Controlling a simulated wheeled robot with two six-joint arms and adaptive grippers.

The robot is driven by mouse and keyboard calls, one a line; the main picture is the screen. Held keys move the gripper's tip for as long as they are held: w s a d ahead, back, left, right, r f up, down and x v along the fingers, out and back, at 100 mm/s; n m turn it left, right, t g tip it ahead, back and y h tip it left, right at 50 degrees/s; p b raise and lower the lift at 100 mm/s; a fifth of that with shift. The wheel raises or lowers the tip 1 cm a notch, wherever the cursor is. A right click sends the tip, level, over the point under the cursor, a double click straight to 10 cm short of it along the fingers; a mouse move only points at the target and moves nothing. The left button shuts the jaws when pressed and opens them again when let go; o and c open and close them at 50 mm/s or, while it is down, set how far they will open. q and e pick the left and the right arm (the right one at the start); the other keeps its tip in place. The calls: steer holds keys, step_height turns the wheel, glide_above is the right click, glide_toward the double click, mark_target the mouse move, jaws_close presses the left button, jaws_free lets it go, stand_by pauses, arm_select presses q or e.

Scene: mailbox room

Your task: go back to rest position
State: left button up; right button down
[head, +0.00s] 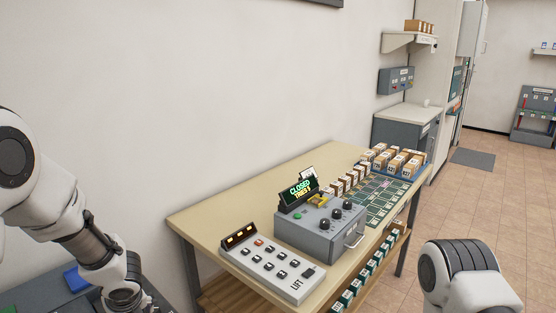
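My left arm comes in from the left edge of the head view and points down. Its gripper is cut off below the bottom edge. My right arm shows only as a white rounded link at the bottom right, and its gripper is out of frame. Neither arm is seen touching the table (230,205), whose left end lies to the right of my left arm. On the table are a grey box with knobs (318,228), with a display reading "CLOSED" on top, and a white button panel (272,265) marked "LIFT".
Small cartons (395,160) stand in a blue tray at the table's far end, beside a green grid mat (375,198). A grey cabinet (400,132) and wall shelf (408,40) stand beyond. A blue object (76,278) lies near my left arm.

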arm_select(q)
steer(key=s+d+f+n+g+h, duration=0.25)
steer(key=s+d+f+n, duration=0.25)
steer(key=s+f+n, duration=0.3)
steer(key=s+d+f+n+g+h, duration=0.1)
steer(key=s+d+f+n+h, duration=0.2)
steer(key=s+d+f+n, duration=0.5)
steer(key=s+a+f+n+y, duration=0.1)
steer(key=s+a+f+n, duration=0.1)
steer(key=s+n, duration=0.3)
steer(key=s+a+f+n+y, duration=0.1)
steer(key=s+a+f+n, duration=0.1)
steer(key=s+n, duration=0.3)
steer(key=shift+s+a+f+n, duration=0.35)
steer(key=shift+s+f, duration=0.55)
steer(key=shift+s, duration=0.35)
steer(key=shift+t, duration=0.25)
